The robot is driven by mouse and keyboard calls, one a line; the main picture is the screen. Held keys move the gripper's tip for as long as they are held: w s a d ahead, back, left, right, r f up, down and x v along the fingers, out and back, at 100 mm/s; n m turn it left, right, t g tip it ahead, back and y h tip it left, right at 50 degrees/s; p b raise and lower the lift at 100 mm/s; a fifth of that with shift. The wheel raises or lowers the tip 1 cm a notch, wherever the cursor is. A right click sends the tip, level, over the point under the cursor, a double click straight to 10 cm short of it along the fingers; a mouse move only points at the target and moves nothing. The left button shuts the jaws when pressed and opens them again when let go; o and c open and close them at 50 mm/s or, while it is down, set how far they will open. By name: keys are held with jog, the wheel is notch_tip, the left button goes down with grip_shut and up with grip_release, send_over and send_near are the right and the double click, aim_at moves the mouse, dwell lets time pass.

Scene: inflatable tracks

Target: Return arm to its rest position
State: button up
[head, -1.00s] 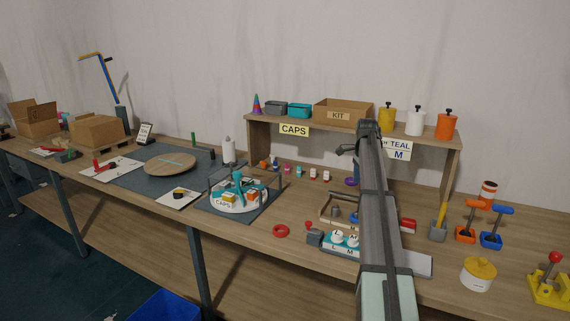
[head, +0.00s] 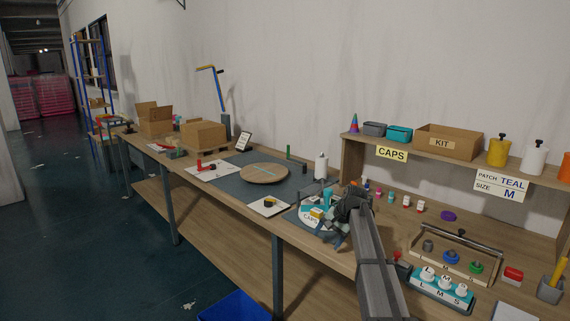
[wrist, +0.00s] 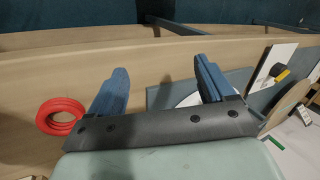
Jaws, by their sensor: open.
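My gripper (wrist: 152,90) is open in the wrist view. The arm and wrist hide part of that tray. A red ring (wrist: 60,116) lies on the bench left of the fingers in the wrist view, apart from them.
A shelf (head: 364,146) with bins and coloured pots stands along the wall at right. A holder with white L, M, S caps (head: 440,288) and a wooden tray (head: 453,262) sit right of my arm. A round turntable (head: 263,173) is farther left. The floor in front is mostly clear, with a blue bin (head: 235,307).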

jog(key=s+a+f+n, duration=0.2)
jog(key=a, duration=0.4)
jog(key=s+d+f+g, duration=0.1)
jog(key=s+f, duration=0.6)
jog(key=f, duration=0.4)
jog(key=s+d+f+n+g+h, duration=0.1)
jog(key=s+f+g, duration=0.1)
jog(key=s+f, duration=0.7)
jog(key=s+d+f+g, duration=0.1)
jog(key=s+f, duration=0.5)
jog(key=f, duration=0.6)
jog(key=s+d+f+n+g+h, duration=0.1)
jog(key=s+f, duration=0.4)
jog(key=s, duration=0.8)
jog(key=s+d+f+n+g+h, duration=0.1)
jog(key=s+f, duration=0.4)
jog(key=s, duration=0.8)
jog(key=s+d+f+n+g+h, duration=0.1)
jog(key=s+f, duration=0.4)
jog(key=s, duration=0.9)
jog(key=shift+d+f+g, duration=0.2)
jog(key=shift+d+g, duration=0.6)
jog(key=shift+g, duration=0.4)
